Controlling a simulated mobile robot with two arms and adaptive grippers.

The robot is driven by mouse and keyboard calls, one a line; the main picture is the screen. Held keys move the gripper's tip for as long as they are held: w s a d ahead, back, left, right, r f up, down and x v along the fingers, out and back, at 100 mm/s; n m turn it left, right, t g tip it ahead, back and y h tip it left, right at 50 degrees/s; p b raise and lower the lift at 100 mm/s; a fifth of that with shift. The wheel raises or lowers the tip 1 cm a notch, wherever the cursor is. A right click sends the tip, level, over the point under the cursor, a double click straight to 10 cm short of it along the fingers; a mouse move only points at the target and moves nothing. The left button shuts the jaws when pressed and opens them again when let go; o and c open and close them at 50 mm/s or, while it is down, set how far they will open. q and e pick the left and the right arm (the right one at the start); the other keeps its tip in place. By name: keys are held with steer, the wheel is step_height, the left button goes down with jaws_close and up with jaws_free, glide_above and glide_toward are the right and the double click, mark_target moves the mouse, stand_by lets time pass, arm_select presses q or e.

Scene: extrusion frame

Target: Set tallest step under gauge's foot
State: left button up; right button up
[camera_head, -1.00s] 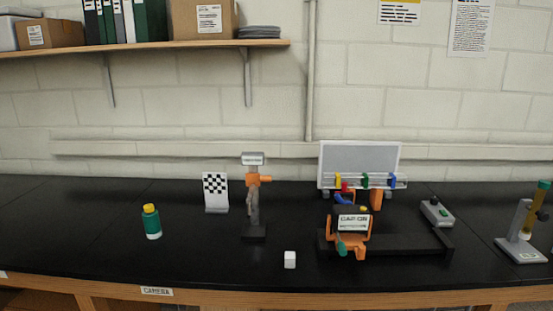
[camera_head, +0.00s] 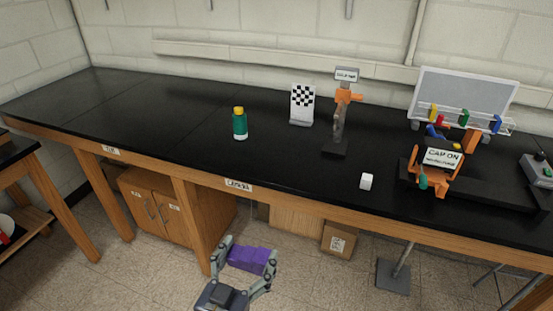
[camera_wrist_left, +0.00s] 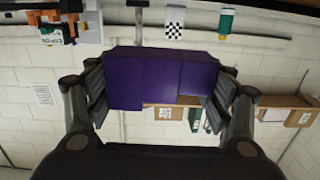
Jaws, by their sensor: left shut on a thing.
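My left gripper (camera_head: 248,252) is in front of the bench, below its top edge in the head view. It is shut on a purple stepped block (camera_head: 246,261), its fingers at the block's two ends. In the left wrist view the block (camera_wrist_left: 160,78) shows several steps, the deepest section at the picture's left. A dark upright stand (camera_head: 339,130) with an orange clamp and a small label stands on the bench; it may be the gauge, but I cannot read the label. Its foot rests on a black base. My right gripper is not in view.
The bench's left part is clear.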

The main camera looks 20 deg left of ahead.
arm_select(q)
steer(key=w+f+p, duration=0.1)
steer(key=w, duration=2.8)
steer(key=shift+a+f+p, duration=0.35)
steer(key=shift+a+f, duration=0.05)
